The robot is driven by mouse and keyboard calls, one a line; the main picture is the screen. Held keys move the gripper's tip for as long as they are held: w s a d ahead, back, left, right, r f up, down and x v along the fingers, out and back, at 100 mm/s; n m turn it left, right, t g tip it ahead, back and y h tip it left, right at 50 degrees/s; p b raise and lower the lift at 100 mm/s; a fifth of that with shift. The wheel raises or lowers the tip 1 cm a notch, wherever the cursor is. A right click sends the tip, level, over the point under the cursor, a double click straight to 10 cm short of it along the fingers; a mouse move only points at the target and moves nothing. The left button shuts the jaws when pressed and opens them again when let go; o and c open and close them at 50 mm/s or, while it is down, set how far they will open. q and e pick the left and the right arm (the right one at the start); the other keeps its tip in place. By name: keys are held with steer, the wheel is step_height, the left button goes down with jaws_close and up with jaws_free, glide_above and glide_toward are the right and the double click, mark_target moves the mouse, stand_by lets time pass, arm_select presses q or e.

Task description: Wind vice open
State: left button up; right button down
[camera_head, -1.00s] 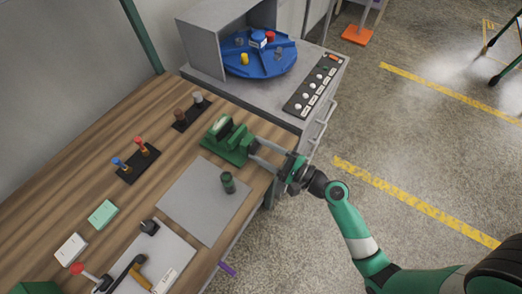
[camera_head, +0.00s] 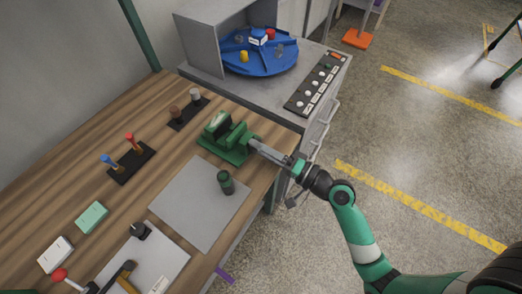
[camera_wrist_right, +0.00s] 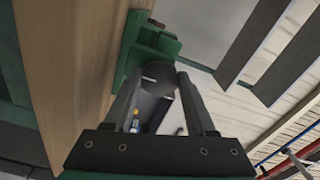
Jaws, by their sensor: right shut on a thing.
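The green vice (camera_head: 228,137) stands on the wooden bench near its right edge. A pale surface shows at its jaws, but I cannot tell how wide the gap is. My right gripper (camera_head: 256,146) reaches it from the right. In the right wrist view, the gripper (camera_wrist_right: 158,88) is shut on the vice's dark round knob (camera_wrist_right: 158,74), which has a small white mark, with one finger on each side. The green vice body (camera_wrist_right: 140,45) shows behind the knob. My left gripper is out of view.
A dark green cylinder (camera_head: 226,182) stands on a grey mat (camera_head: 200,207) in front of the vice. Screwdrivers stand in a black rack (camera_head: 131,163) to the left. A grey cabinet (camera_head: 290,115) with a blue turntable (camera_head: 262,62) is behind.

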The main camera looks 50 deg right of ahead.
steer(key=n+b, duration=0.2)
steer(key=n, duration=0.2)
steer(key=shift+f+n, duration=0.15)
steer(key=shift+n, duration=0.25)
steer(key=n+b, duration=0.2)
steer(key=n, duration=0.1)
steer(key=shift+n, duration=0.3)
steer(key=n+b, duration=0.2)
steer(key=n, duration=0.2)
steer(key=shift+n, duration=0.3)
steer(key=n+b, duration=0.2)
steer(key=n, duration=0.1)
steer(key=shift+d+n, duration=0.1)
steer(key=shift+n, duration=0.2)
steer(key=n, duration=0.3)
steer(key=shift+n, duration=0.3)
steer(key=n, duration=1)
steer(key=shift+d, duration=0.1)
steer(key=shift+n, duration=1.9)
